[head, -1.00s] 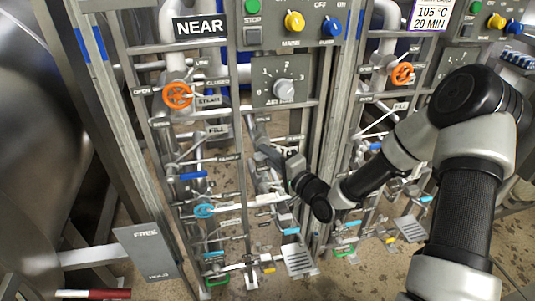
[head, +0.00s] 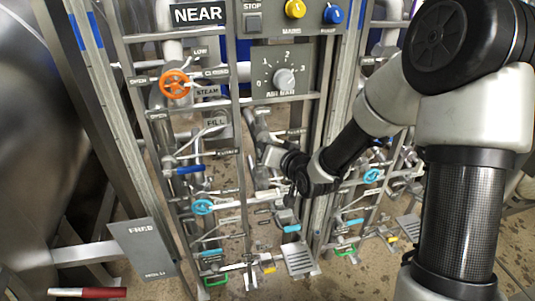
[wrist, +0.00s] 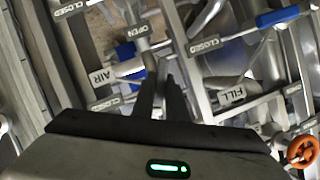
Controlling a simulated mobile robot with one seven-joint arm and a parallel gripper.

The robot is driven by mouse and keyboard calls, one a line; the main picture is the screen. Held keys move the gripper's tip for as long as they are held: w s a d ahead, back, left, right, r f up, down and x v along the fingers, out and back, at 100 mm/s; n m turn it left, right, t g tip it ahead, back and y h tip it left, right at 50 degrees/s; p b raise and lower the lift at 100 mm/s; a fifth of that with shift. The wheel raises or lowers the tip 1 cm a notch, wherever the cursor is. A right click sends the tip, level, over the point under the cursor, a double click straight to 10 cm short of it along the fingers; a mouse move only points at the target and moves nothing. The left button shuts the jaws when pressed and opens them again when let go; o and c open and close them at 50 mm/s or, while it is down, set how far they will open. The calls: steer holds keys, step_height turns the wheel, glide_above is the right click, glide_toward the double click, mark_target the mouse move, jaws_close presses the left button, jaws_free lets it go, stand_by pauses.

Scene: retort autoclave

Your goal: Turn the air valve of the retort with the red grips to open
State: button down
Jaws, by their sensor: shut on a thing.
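The retort with the red grips is the one at the left. Its red grip (head: 100,293) shows at the bottom left of the head view. My gripper (head: 258,140) reaches into the pipework under the NEAR sign. In the wrist view my gripper (wrist: 163,88) has its two dark fingers close together, shut on a grip beside the AIR label (wrist: 103,77). I take this as the air valve lever (wrist: 127,54), with blue showing just left of the fingers. An OPEN label (wrist: 138,30) stands above and a CLOSED label (wrist: 108,104) below. The fingers hide most of the grip.
An orange handwheel (head: 175,84) marked STEAM is up and left of my gripper. The blue fill lever (head: 190,170) and a cyan handwheel (head: 202,207) sit lower left. A dial panel (head: 285,75) is above. Pipes and steel posts crowd both sides.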

steer(key=n+h+b, duration=0.1)
steer(key=b, duration=0.1)
steer(key=n+b, duration=0.1)
steer(key=b, duration=0.1)
steer(key=shift+a+f+n+h, duration=0.1)
steer(key=shift+f+n+h, duration=0.1)
steer(key=shift+n+h, duration=0.2)
steer(key=shift+r+n+t+h+b, duration=0.15)
steer(key=shift+n+t+h+b, duration=0.25)
steer(key=shift+b, duration=0.75)
steer(key=c, duration=1.8)
jaws_free()
steer(key=shift+o, duration=0.2)
steer(key=shift+s+r, duration=0.1)
